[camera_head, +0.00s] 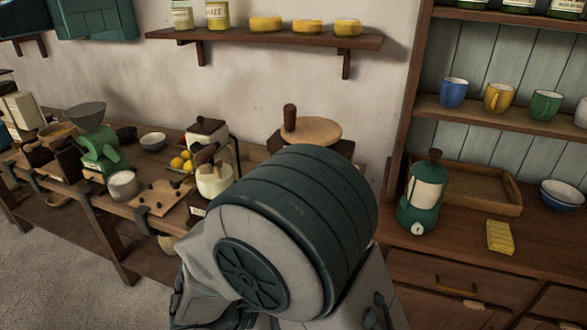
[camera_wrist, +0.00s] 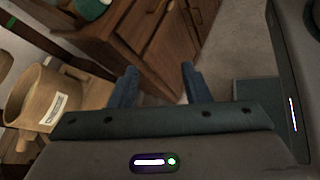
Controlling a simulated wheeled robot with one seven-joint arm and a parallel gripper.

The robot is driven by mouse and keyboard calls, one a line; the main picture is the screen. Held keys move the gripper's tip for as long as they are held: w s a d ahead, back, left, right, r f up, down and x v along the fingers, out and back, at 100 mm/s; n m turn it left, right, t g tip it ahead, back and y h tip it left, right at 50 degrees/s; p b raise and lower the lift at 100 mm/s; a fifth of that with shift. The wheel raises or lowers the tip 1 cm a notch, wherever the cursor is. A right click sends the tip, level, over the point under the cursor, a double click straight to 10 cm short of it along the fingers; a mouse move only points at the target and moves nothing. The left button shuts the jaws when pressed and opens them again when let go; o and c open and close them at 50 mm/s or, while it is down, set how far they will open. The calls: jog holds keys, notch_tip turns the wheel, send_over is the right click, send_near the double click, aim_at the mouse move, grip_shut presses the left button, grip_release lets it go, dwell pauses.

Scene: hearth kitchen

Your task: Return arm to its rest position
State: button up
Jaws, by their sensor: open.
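My gripper (camera_wrist: 158,84) shows in the wrist view with its two blue-grey fingers apart and nothing between them. Beyond the fingers are the wooden cabinet (camera_wrist: 133,38) and the grey floor. In the head view a large dark-ribbed part of my arm fills the lower middle and hides what is behind it. My gripper's fingers do not show clearly there.
A wooden tub with a label (camera_wrist: 42,98) is close at left in the wrist view. A bench (camera_head: 118,215) with a green grinder (camera_head: 95,150) is left.

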jog(key=s+d+r+m+g+y, duration=0.1)
jog(key=s+d+r+m+y, duration=0.2)
jog(key=d+r+m+y, duration=0.6)
jog(key=shift+s+d+m+g+y, duration=0.25)
jog(key=shift+d+m+y, duration=1.8)
jog(key=shift+m, duration=2.35)
jog(key=shift+d+h, duration=0.5)
jog(key=shift+h, duration=0.05)
